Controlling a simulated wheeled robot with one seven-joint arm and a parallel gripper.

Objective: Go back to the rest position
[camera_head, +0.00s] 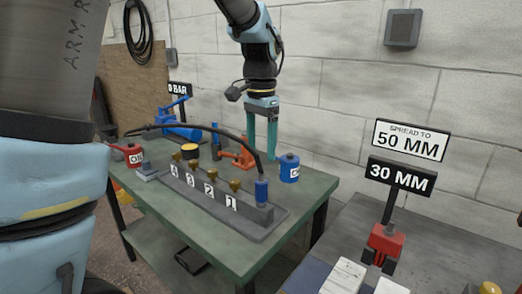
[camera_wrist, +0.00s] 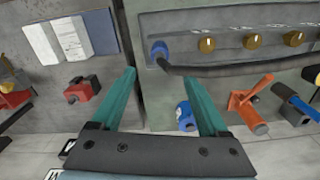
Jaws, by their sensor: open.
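My gripper (camera_head: 262,152) hangs from my arm above the green bench (camera_head: 150,212), with its two teal fingers pointing down. In the wrist view the fingers of my gripper (camera_wrist: 158,80) stand apart with nothing between them. The gripper is behind the grey manifold block (camera_head: 222,203), which carries brass fittings and the labels 4, 3, 2, 1. A blue coupling (camera_head: 261,190) with a black hose (camera_head: 215,134) sits at the block's right end, nearer the camera than the gripper. A blue can (camera_head: 289,168) stands just right of the fingers in the head view.
A blue pump (camera_head: 180,128) stands at the back by a "0 BAR" sign (camera_head: 178,89). A red spreader (camera_head: 384,242) stands on the right bench below signs "30 MM" (camera_head: 401,177) and "SPREAD TO 50 MM" (camera_head: 410,139).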

